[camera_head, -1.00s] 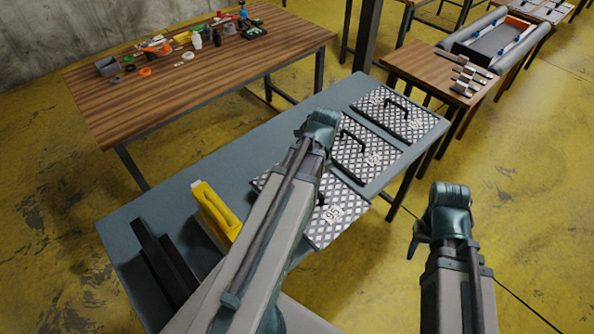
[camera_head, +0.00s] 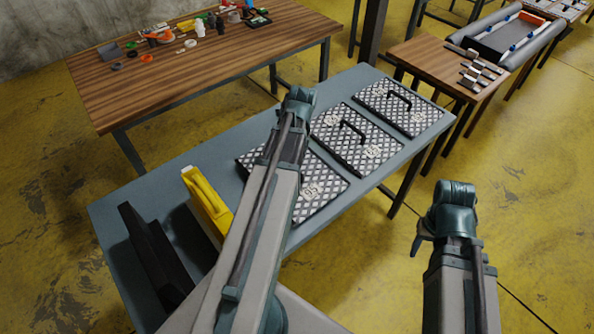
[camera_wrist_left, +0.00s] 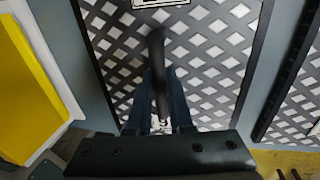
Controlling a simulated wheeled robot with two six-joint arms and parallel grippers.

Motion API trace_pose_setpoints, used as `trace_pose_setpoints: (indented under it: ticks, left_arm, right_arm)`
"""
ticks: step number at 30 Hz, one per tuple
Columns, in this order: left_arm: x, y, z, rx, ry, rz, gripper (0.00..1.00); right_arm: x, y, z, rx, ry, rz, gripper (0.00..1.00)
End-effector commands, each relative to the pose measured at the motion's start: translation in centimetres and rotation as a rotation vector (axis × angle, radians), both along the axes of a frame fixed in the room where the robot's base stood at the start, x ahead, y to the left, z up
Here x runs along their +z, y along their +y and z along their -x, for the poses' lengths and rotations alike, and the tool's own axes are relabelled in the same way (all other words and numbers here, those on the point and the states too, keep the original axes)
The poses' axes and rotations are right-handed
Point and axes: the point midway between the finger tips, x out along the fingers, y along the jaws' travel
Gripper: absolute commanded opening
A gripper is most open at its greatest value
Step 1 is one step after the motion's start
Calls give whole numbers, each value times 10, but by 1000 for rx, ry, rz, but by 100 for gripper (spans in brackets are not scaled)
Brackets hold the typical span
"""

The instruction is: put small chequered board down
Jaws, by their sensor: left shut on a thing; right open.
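The small chequered board (camera_head: 323,188) is a grey and white diamond-patterned panel with a dark rim, at the left end of a row of three on the grey table (camera_head: 150,200). My left arm covers its middle in the head view. In the left wrist view my left gripper (camera_wrist_left: 160,108) is shut on the black handle of this board (camera_wrist_left: 215,60). The board looks flat, at or just above the tabletop; I cannot tell whether it touches. My right gripper (camera_head: 418,243) is open and empty, off the table's front side.
A middle chequered board (camera_head: 345,145) and a far one (camera_head: 412,112) lie to the right. A yellow container (camera_head: 205,200) and a black angled bar (camera_head: 148,255) are to the left. A wooden table (camera_head: 200,65) with small items stands behind.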

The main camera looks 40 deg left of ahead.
Motion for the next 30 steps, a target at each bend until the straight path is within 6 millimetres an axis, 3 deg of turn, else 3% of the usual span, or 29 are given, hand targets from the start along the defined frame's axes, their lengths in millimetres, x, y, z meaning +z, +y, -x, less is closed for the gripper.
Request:
trace_pose_setpoints:
  ticks: [2, 14, 15, 20, 30]
  left_arm:
    - [-12, 8, 3, 0, 0, 0, 0]
    - [-13, 9, 4, -2, 0, 0, 0]
    - [-14, 9, 4, -2, 0, 0, 21]
    - [-12, 9, 4, -2, 0, 0, 49]
    - [-11, 9, 4, -2, 0, 0, 49]
  right_arm:
    - [-12, 0, 0, 0, 0, 0, 50]
    - [-13, 0, 0, 0, 0, 0, 50]
    - [-14, 0, 0, 0, 0, 0, 50]
    - [-12, 0, 0, 0, 0, 0, 50]
    - [-11, 0, 0, 0, 0, 0, 50]
